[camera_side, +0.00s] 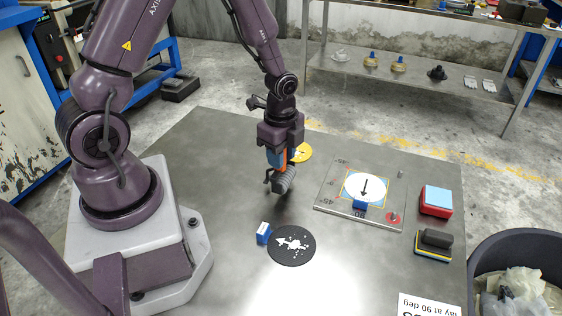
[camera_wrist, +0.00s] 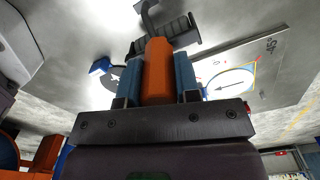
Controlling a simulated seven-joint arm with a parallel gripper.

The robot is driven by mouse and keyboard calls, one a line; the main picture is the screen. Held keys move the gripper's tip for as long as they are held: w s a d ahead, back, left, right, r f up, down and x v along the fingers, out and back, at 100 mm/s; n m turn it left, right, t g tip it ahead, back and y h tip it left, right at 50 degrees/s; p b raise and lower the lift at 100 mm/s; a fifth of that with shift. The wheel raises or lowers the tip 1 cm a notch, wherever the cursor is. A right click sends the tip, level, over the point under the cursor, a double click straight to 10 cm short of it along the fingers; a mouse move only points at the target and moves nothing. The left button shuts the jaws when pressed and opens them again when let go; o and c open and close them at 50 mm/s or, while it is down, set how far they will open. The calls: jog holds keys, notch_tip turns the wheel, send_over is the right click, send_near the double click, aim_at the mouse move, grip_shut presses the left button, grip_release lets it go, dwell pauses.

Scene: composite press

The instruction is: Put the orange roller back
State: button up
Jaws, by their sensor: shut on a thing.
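My gripper (camera_side: 277,158) is shut on the orange handle of the roller (camera_side: 283,182), in the middle of the table. The roller's grey ribbed head hangs below the fingers, tilted, and appears to be just above the tabletop; I cannot tell whether it touches. In the wrist view the orange handle of the roller (camera_wrist: 158,72) lies between the two blue fingers, with the dark ribbed head beyond the tips. A yellow disc (camera_side: 303,152) lies on the table behind my gripper, partly hidden by it.
A metal plate (camera_side: 335,203) with a white arrow dial lies to the right. A black disc (camera_side: 291,257) with white flakes and a blue block (camera_side: 263,233) lie in front. A red box (camera_side: 436,210), a black-topped block (camera_side: 433,240) and a bin (camera_side: 490,255) stand at the right.

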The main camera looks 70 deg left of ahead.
jog(key=shift+f, duration=0.9)
jog(key=shift+f, duration=0.1)
jog(key=o, duration=1)
